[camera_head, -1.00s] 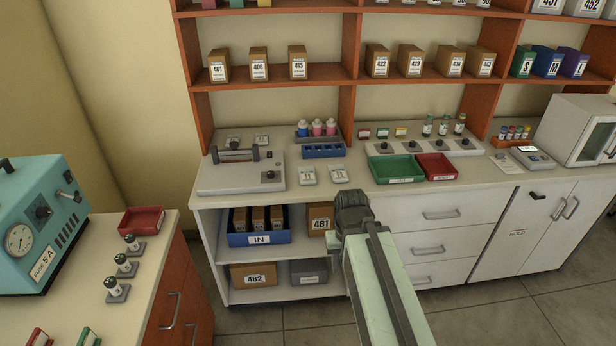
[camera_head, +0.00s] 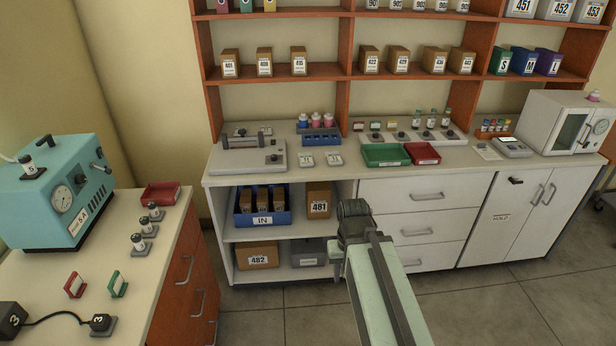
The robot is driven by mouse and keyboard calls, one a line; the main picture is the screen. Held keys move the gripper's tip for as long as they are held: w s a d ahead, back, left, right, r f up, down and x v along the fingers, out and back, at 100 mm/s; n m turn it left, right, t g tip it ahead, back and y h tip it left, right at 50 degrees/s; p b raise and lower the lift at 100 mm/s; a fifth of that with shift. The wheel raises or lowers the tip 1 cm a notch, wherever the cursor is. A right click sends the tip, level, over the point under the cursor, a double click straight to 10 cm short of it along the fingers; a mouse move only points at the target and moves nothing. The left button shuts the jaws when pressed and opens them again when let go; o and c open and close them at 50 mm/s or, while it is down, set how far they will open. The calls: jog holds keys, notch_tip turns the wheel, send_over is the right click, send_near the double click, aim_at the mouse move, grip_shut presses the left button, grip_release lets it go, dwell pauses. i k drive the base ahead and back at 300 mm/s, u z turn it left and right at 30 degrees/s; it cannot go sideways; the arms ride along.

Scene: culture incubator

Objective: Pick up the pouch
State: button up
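I cannot make out anything that is surely a pouch. Two small flat white labelled pieces, one at the left (camera_head: 306,160) and one at the right (camera_head: 334,159), lie on the white counter (camera_head: 440,168) in front of the blue rack; I cannot tell what they are. My gripper (camera_head: 354,210) is the dark end of my pale green arm, in front of the counter's drawers and right of the open shelf. It is apart from these pieces. Its fingers are not clear, so I cannot tell if it is open or shut.
The open shelf holds a blue IN bin (camera_head: 263,219) and box 481 (camera_head: 318,200). Green (camera_head: 386,155) and red (camera_head: 422,153) trays stand on the counter. A bench with a teal machine (camera_head: 60,190) stands at left. Floor (camera_head: 280,318) is clear between bench and counter.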

aim_at(305, 159)
jog(key=k, duration=0.35)
jog(key=z, duration=0.3)
jog(key=i, duration=1.75)
jog(key=u, duration=4.35)
jog(key=k, duration=0.9)
jog(key=z, duration=0.65)
